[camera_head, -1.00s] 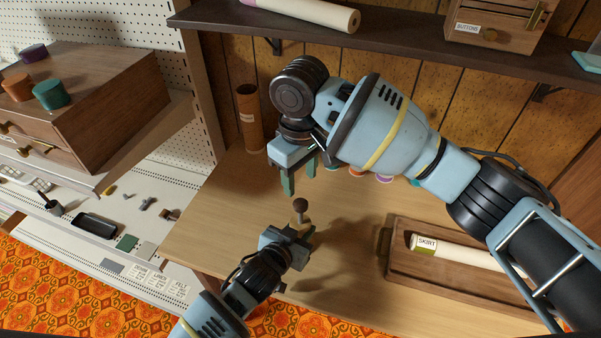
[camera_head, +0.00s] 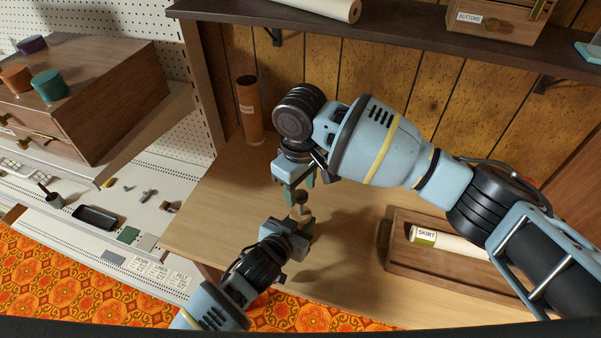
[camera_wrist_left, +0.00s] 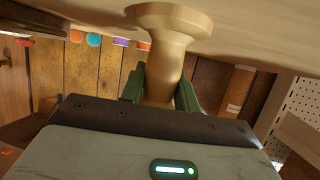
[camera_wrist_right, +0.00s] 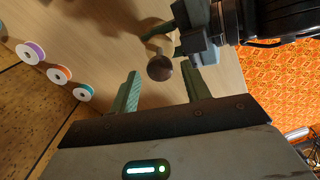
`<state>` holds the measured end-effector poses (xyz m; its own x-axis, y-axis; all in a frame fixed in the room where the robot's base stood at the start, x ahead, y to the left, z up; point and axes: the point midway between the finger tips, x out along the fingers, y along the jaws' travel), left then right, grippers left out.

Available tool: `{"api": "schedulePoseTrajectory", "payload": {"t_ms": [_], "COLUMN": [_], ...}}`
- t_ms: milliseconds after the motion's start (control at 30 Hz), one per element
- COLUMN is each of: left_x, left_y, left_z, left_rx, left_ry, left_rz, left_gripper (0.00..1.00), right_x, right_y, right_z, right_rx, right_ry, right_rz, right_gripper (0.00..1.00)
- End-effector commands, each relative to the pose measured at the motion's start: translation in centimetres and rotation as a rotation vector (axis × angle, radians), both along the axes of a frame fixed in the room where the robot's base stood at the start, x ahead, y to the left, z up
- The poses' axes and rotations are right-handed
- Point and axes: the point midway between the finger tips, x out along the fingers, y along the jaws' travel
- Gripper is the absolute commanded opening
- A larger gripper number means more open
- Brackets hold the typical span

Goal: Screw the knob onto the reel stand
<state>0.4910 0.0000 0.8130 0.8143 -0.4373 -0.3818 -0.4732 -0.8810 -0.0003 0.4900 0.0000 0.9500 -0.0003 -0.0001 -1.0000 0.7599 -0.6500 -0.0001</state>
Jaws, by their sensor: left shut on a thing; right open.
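The reel stand (camera_wrist_left: 168,62) is a pale wooden post with a round flared base, seen in the left wrist view with its base toward the table. My left gripper (camera_head: 300,229) is shut on its post, one finger on each side. The knob (camera_wrist_right: 159,67) is a dark brown ball at the top end of the stand; it also shows in the head view (camera_head: 301,197). I cannot tell how firmly it is seated. My right gripper (camera_wrist_right: 162,76) is open above the stand, its fingertips on either side of the knob with gaps between. The knob is hidden in the left wrist view.
Several thread spools (camera_wrist_right: 60,75) stand on the table toward the wall. A wooden tray (camera_head: 396,257) with a roll labelled SKIRT lies at the right. A brown tube (camera_head: 249,112) stands at the back left. A dark shelf (camera_head: 390,42) runs above. Bare table lies between stand and tray.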

Motion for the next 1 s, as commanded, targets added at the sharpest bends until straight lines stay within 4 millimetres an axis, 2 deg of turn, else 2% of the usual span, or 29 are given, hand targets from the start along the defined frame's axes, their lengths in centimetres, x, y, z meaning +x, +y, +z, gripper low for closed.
{"api": "schedulePoseTrajectory", "payload": {"t_ms": [200,533,867,1000], "left_x": [0.0,0.0,0.0,0.0], "left_y": [0.0,0.0,0.0,0.0], "left_z": [-0.1,-0.1,-0.1,-0.1], "left_rx": [0.001,0.001,0.001,0.001], "left_ry": [0.002,0.002,0.002,0.002], "left_rz": [0.000,0.000,0.000,0.000], "left_gripper": [0.00,0.00,0.00,0.00], "right_x": [0.0,0.0,0.0,0.0], "right_y": [0.0,0.0,0.0,0.0], "right_z": [-1.6,-1.7,-1.7,-1.7], "right_rx": [-0.001,0.000,0.000,0.000], "right_ry": [-0.001,-0.001,-0.001,-0.001], "right_rz": [0.001,0.000,0.000,-0.004], "right_gripper": [0.47,0.46,0.03,0.01]}}
